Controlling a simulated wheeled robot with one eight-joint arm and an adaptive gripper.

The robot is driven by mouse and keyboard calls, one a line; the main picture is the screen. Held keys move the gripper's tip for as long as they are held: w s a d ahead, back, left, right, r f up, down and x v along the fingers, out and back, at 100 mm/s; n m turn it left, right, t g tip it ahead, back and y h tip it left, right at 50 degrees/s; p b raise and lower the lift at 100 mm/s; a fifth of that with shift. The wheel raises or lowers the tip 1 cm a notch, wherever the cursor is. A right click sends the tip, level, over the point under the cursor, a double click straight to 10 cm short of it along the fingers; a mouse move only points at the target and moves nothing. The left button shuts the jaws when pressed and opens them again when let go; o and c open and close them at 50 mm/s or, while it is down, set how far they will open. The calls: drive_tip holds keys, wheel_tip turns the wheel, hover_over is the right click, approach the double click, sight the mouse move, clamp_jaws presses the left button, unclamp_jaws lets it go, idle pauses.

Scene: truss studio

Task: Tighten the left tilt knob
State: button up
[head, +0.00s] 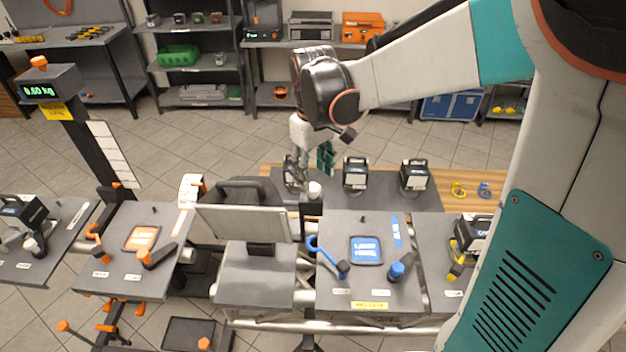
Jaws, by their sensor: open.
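My gripper (300,182) hangs pointing down at the back middle, above the dark bench and just behind the small grey-topped stand. It is open, and I see nothing held in it. A dark handled device stands right by its fingers, and I cannot tell whether they touch. Several orange knobs show at the left: one on the left panel (145,256), others on the frame below, such as this orange knob (64,326). I cannot tell which of them is the left tilt knob. My gripper is well to the right of them and apart.
The right panel (335,290) carries a blue-handled lever (342,268) and a blue knob (397,270). A folding seat-like frame (247,222) stands between the panels. Black devices (355,174) line the back bench. A scale post (88,135) rises at left. Tiled floor is open behind.

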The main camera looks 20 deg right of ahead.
sight(313, 187)
wheel_tip(313, 187, up, 8)
drive_tip(key=shift+s+f, duration=0.15)
idle(0.4)
drive_tip(key=s+f+m+t+b, duration=0.4)
drive_tip(key=s+f+t+b, duration=0.3)
drive_tip(key=s+f+b, duration=0.9)
drive_tip(key=shift+f+b, duration=0.4)
drive_tip(key=shift+f, duration=0.55)
drive_tip(key=shift+d, duration=0.1)
drive_tip(key=shift+c, duration=0.6)
